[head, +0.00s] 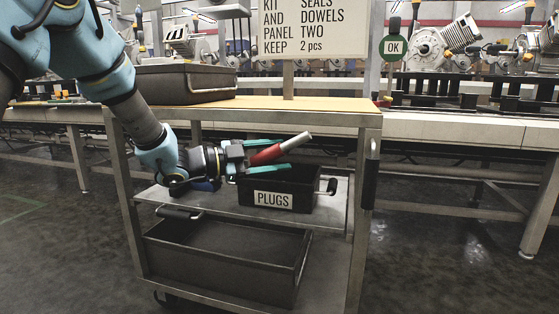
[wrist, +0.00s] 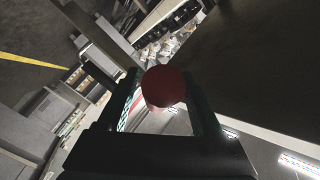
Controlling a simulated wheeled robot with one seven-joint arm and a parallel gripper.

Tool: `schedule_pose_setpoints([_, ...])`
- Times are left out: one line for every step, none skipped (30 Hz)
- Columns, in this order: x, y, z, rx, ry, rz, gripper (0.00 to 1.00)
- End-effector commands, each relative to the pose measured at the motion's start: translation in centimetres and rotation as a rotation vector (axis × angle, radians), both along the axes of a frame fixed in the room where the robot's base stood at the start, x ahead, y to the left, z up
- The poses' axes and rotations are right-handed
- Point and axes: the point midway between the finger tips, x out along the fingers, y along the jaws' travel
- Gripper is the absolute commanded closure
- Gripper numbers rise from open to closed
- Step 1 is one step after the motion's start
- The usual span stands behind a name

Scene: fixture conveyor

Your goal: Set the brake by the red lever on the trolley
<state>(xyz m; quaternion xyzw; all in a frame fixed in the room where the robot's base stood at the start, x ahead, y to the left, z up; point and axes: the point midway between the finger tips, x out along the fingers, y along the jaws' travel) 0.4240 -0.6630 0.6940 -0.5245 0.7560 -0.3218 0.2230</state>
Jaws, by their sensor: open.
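The red lever (head: 265,155) shows as a red grip on a pale rod, slanting up to the right above the trolley's middle shelf. My gripper (head: 283,156) is open, with one teal finger above the red grip and one below it. In the wrist view the lever's round red end (wrist: 163,87) sits between the two dark fingers of my gripper (wrist: 166,100). I cannot tell whether either finger touches it. The trolley (head: 255,103) is a grey metal frame with a pale top. The lever's lower mount is not clearly visible.
A black bin marked PLUGS (head: 250,207) stands on the middle shelf just below my gripper. A large dark tray (head: 221,270) sits on the bottom shelf, another (head: 180,97) on top. A sign (head: 312,28) rises behind. A conveyor (head: 460,128) runs behind the trolley.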

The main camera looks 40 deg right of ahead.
Motion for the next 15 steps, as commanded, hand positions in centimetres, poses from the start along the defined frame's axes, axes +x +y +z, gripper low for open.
schedule_pose_setpoints([-0.19,-0.42,-0.12,0.001,0.0,-0.001,0.33])
schedule_pose_setpoints([-0.25,-0.6,-0.11,0.001,0.0,-0.001,0.33])
schedule_pose_setpoints([-0.33,-0.78,-0.09,0.001,0.001,-0.001,0.33])
schedule_pose_setpoints([-0.37,-0.89,-0.06,0.001,0.001,-0.001,0.33])
schedule_pose_setpoints([-0.4,-0.97,-0.05,0.001,0.001,-0.001,0.33])
schedule_pose_setpoints([-0.43,-1.04,-0.02,0.0,0.001,0.0,0.33])
schedule_pose_setpoints([-0.43,-1.07,-0.01,0.0,0.001,0.0,0.33])
schedule_pose_setpoints([-0.43,-1.08,0.0,0.0,0.001,0.0,0.33])
schedule_pose_setpoints([-0.43,-1.08,0.01,0.0,0.001,0.0,0.33])
schedule_pose_setpoints([-0.42,-1.07,0.02,0.0,0.001,0.0,0.33])
schedule_pose_setpoints([-0.42,-1.07,0.02,0.0,0.001,0.0,0.33])
schedule_pose_setpoints([-0.42,-1.07,0.02,0.0,0.001,0.0,0.33])
schedule_pose_setpoints([-0.41,-1.06,0.01,0.0,0.001,0.0,0.33])
schedule_pose_setpoints([-0.41,-1.06,0.01,0.0,0.001,0.0,0.37])
schedule_pose_setpoints([-0.41,-1.05,0.01,0.0,0.001,0.0,0.41])
